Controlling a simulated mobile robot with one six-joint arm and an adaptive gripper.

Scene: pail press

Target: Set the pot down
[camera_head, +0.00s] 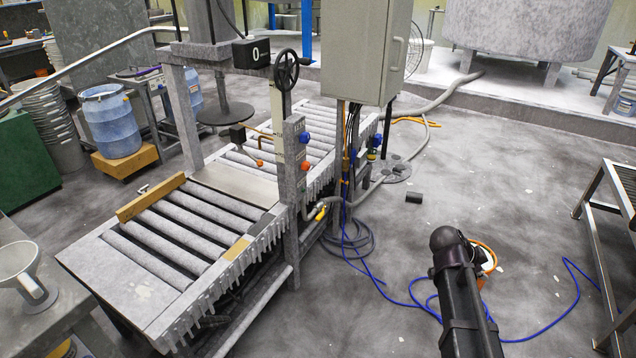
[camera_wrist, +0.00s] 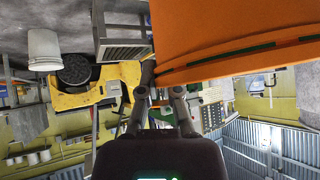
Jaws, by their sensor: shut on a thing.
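The pot (camera_wrist: 225,35) shows in the wrist view as a large, close orange surface with a dark green band, filling the upper right. Only part of it is in that picture. My gripper (camera_wrist: 160,95) is shut on it, its two dark fingers beside the pot's lower left edge. The exact contact is hard to make out. In the head view my dark arm stands at lower right, and the gripper is hidden. A small orange and white patch (camera_head: 487,257) shows just behind the arm; I cannot tell whether it is the pot.
A roller conveyor (camera_head: 125,287) with a wooden bar (camera_head: 150,198) runs at left. A grey cabinet (camera_head: 365,50) stands above it. A blue drum (camera_head: 108,125) stands behind. Blue hose (camera_head: 385,288) crosses the floor. A slatted bench (camera_head: 625,180) stands at right. The floor between is mostly open.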

